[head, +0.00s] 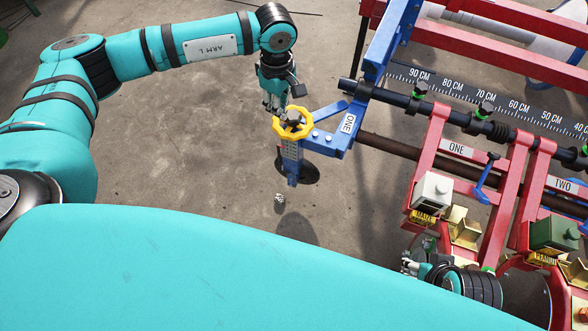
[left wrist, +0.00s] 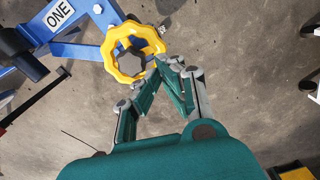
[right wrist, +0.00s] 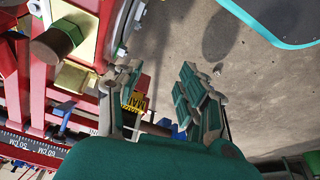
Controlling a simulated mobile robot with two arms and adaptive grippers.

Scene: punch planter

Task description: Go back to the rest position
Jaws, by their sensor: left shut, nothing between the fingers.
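My left gripper (head: 272,108) is shut and empty, just beside the yellow handwheel (head: 293,123) on the blue bracket marked ONE. In the left wrist view the closed fingertips (left wrist: 168,62) lie close to the yellow wheel (left wrist: 133,52); I cannot tell whether they touch it. My right gripper (head: 408,262) is low at the bottom right of the head view, near the red row unit. In the right wrist view its fingers (right wrist: 160,78) stand apart with nothing between them, next to the yellow label and red frame. My right arm is largely hidden in the head view.
The planter's red frame (head: 437,150), with a centimetre scale bar (head: 500,100), fills the right side. A white box (head: 432,190) and green box (head: 555,234) sit on its row units. Bare concrete floor (head: 190,140) is open to the left.

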